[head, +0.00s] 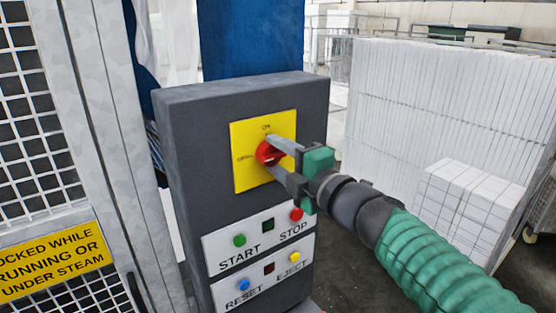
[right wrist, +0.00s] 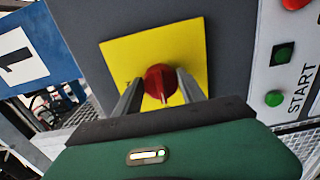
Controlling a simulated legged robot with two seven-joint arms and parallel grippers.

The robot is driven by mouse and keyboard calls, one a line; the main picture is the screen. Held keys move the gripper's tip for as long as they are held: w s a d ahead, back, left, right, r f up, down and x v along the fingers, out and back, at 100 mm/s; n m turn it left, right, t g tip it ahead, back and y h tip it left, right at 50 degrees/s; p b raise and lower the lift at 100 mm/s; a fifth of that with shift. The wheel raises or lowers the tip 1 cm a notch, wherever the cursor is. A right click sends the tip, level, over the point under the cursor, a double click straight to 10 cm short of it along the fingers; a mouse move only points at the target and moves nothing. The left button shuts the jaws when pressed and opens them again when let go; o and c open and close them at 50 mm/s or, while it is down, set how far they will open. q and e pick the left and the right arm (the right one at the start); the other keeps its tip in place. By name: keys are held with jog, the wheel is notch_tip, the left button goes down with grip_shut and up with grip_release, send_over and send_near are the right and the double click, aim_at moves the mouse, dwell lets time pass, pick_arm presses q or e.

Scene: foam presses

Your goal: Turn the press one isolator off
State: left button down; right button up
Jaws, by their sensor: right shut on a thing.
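The isolator is a red rotary knob (head: 266,154) on a yellow plate (head: 246,180) on a dark grey control box. The plate reads ON at the top and OFF at the left. My right gripper (head: 272,155) is shut on the knob, one finger above and one below it. In the right wrist view the knob (right wrist: 159,82) sits between the two fingers. Its pale mark points down in that picture, which matches the OFF side of the plate. The fingers partly hide the knob in the head view. My left gripper is not in view.
Below the plate are START (head: 239,240), STOP (head: 296,214), RESET and EJECT buttons, close under my right gripper. A mesh guard with a yellow warning sign (head: 54,262) stands at left. White foam stacks (head: 420,110) stand at right.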

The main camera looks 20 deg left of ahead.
jog(key=shift+a+f, duration=0.1)
jog(key=shift+f, duration=0.35)
jog(key=o, duration=1.3)
jog(key=shift+s+r, duration=0.15)
jog(key=shift+o, duration=0.2)
jog(key=shift+r, duration=0.15)
jog(key=shift+s+d, duration=0.1)
jog(key=shift+d, duration=0.2)
jog(key=b+v, duration=0.3)
jog(key=v, duration=1.3)
jog(key=shift+s+d+b, duration=0.15)
jog(key=shift+d+b, duration=0.1)
jog(key=shift+b, duration=0.05)
jog(key=shift+a, duration=0.1)
